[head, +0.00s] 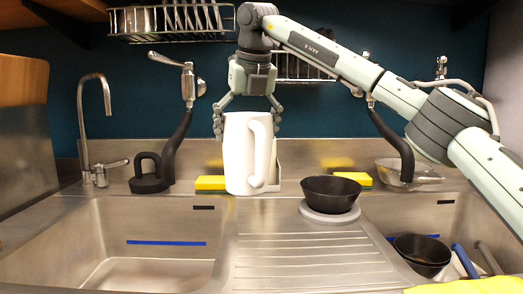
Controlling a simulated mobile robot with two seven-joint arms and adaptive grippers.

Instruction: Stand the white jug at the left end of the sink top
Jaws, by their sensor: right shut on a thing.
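The white jug (238,155) is upright in the middle of the head view, over the rear of the sink top (290,245) between the two basins. My right gripper (247,112) comes from above and is shut on the jug near its rim, with fingers on both sides. The jug's handle (261,155) faces towards me and slightly right. I cannot tell whether the jug's base touches the steel or hangs just above it. My left gripper is not in view.
A black kettlebell-shaped item (149,180) and a tap (98,130) stand at the left rear. The left basin (120,245) looks empty.

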